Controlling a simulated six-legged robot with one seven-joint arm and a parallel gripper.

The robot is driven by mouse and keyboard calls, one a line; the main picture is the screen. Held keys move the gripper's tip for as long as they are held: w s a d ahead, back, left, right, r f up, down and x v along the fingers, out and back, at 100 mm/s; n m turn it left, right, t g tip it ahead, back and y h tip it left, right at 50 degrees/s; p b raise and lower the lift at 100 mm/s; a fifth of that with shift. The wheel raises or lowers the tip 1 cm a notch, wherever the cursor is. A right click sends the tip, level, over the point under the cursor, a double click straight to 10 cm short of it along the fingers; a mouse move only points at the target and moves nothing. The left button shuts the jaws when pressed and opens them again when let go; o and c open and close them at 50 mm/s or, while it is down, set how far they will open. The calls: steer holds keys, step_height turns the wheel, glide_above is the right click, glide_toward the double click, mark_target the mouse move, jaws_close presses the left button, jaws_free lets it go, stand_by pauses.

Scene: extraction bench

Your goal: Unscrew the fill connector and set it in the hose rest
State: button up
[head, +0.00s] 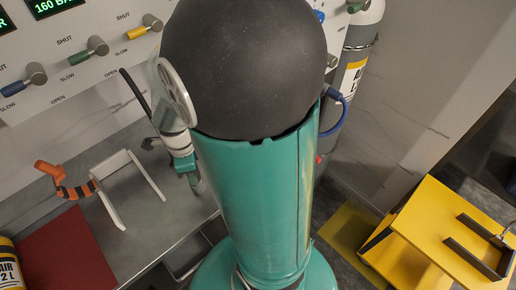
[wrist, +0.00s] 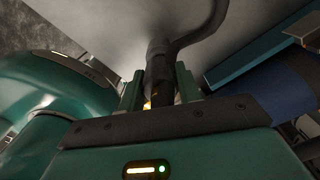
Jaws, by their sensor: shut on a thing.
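My gripper (wrist: 160,90) is shut on the fill connector (wrist: 160,70), a dark upright cylinder between two green fingers in the wrist view. A dark hose (wrist: 200,30) bends away from its top. A small yellow spot shows at the connector's lower part; its lower end is hidden, so I cannot tell whether it is still threaded onto anything. In the head view my arm hides much of the middle, and my gripper (head: 188,172) shows only in part beside it. A white two-post frame (head: 112,205), possibly the hose rest, stands on the bench to the left.
An orange item with a black-striped part (head: 65,180) is left of the frame. A red mat (head: 55,252) and a yellow air cylinder (head: 8,265) lie at lower left. The valve panel (head: 110,30) stands behind. A yellow stand (head: 440,225) is at right. Bare bench (head: 150,220) lies between.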

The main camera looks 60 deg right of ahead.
steer(key=shift+f, duration=0.4)
steer(key=o, duration=1.1)
steer(key=shift+o, duration=0.2)
steer(key=shift+r, duration=0.1)
step_height(320, 180, up, 14)
steer(key=shift+f, duration=0.2)
steer(key=s+a+r+n+t, duration=0.2)
steer(key=a+n, duration=0.3)
steer(key=n, duration=0.8)
steer(key=s+a+r+n+t, duration=0.3)
steer(key=a+r+n, duration=0.2)
steer(key=n, duration=0.8)
steer(key=shift+r+t, duration=0.25)
steer(key=shift+t, duration=0.05)
